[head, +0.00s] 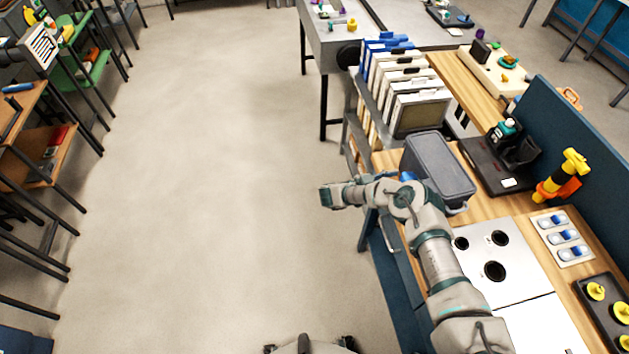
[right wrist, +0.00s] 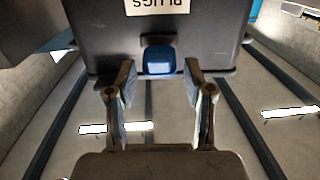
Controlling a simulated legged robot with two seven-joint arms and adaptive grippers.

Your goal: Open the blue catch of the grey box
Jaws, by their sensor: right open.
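The grey box (head: 440,165) stands on the wooden bench at the right, with a grey lid. Its blue catch (head: 407,176) shows as a small patch on its left side, partly hidden by my arm. In the right wrist view the box's dark wall (right wrist: 110,38) fills the top, with an upside-down PLUGS label. The blue catch (right wrist: 159,58) is at the middle of its edge. My right gripper (right wrist: 160,78) is open and empty, its fingers on either side of the catch in the picture. I cannot tell whether they touch the box. My left gripper is out of view.
White and blue binders (head: 400,85) stand behind the box. A black tool holder (head: 500,165) and a yellow torch (head: 562,178) are to its right. A white panel with holes (head: 510,250) lies in front.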

